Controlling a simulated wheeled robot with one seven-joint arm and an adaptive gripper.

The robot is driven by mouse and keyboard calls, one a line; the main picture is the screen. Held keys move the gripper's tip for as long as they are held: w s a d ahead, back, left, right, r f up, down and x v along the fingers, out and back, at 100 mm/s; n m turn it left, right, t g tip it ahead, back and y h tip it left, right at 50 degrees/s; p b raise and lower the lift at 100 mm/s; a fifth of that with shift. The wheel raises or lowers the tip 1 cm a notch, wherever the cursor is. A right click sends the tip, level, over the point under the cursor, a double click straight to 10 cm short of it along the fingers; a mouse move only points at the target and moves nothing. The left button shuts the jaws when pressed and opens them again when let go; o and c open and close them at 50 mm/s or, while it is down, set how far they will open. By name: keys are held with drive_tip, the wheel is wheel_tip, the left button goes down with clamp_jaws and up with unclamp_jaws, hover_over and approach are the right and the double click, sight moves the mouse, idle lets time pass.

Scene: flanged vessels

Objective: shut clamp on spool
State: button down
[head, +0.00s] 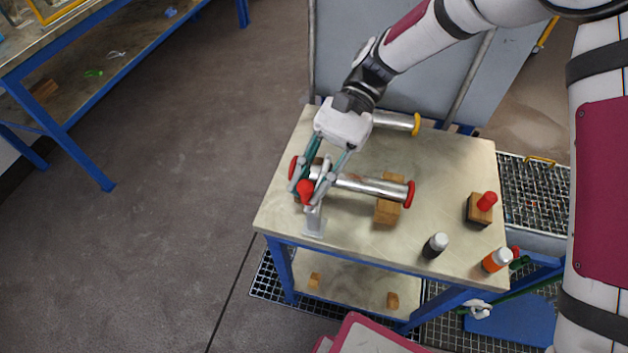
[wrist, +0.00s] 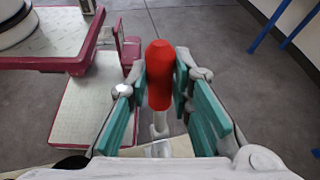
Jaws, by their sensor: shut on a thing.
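The spool (head: 365,184) is a shiny metal pipe with red ends, lying across the table top. The clamp (head: 314,222) has a pale grey base at the spool's left part and a red handle (head: 305,187). In the wrist view, the red handle (wrist: 160,75) stands upright between the teal-padded fingers of my gripper (wrist: 161,78). My gripper (head: 308,184) is shut on the handle, above the spool's left part. My gripper hides much of the clamp and the spool's left end, so I cannot tell how the clamp arm sits on the pipe.
A wooden block (head: 387,212) supports the spool's right part. Behind lies a pipe with a yellow end (head: 416,124). A block with a red knob (head: 479,210), a dark bottle (head: 434,247) and an orange bottle (head: 495,261) stand at right. The table's (head: 275,213) left edge is close.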

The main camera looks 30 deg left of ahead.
drive_tip(key=shift+w, duration=0.1)
idle(0.3)
drive_tip(key=c, duration=1.4)
unclamp_jaws()
drive_tip(key=shift+w, duration=0.1)
drive_tip(key=v, duration=1.1)
drive_tip(key=shift+w+r, duration=0.1)
drive_tip(key=shift+w, duration=0.3)
